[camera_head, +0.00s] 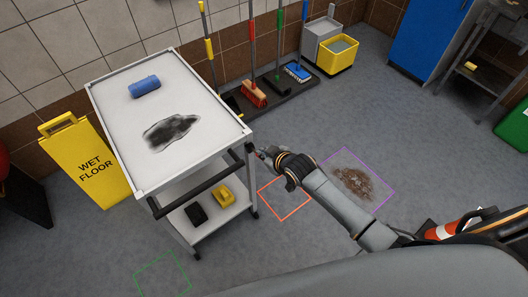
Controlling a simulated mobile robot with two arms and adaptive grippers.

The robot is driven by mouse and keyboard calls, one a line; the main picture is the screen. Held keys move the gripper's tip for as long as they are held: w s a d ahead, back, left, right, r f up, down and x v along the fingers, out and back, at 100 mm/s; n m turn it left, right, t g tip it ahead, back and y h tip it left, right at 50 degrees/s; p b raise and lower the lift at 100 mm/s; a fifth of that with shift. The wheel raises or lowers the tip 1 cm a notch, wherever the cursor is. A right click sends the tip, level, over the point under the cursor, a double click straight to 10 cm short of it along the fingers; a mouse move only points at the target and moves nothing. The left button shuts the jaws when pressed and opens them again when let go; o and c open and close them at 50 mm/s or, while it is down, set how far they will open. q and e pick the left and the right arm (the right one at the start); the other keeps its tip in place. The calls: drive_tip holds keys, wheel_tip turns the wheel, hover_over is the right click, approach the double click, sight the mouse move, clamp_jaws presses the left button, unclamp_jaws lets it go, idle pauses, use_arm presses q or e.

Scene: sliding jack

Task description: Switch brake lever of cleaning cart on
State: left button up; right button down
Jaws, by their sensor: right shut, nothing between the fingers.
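The white cleaning cart (112,96) stands left of centre, with a black push bar (205,184) across its near end. My right arm reaches in from the lower right. My right gripper (262,154) is shut and empty, close beside the cart's near right corner post. I cannot tell whether it touches the cart. The brake lever cannot be made out clearly; a small dark part (249,148) shows at that corner, next to the fingertips. My left gripper is out of view.
A blue roll (145,86) and a dark stain (170,132) are on the cart top. A yellow wet floor sign (88,165) stands left of it. Brooms and a yellow bucket (338,56) stand behind. Orange, purple and green outlines mark the floor; a brown spill (354,182) lies right.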

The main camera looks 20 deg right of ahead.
drive_tip(key=shift+f, duration=0.2)
drive_tip(key=shift+s+d+f+b, duration=0.1)
drive_tip(key=shift+s+f+b, duration=0.15)
drive_tip(key=shift+b, duration=0.25)
drive_tip(key=shift+s+d+f+t+b, duration=0.1)
drive_tip(key=shift+s+f+t+b, duration=0.2)
drive_tip(key=shift+f+t+b, duration=0.5)
wheel_tip(320, 180, down, 9)
drive_tip(key=s+t+y+b, duration=0.1)
drive_tip(key=t+b, duration=0.4)
drive_tip(key=b, duration=1.1)
drive_tip(key=shift+s+d+r+t+y, duration=0.2)
drive_tip(key=shift+s+d+t+y, duration=0.15)
drive_tip(key=shift+y, duration=0.35)
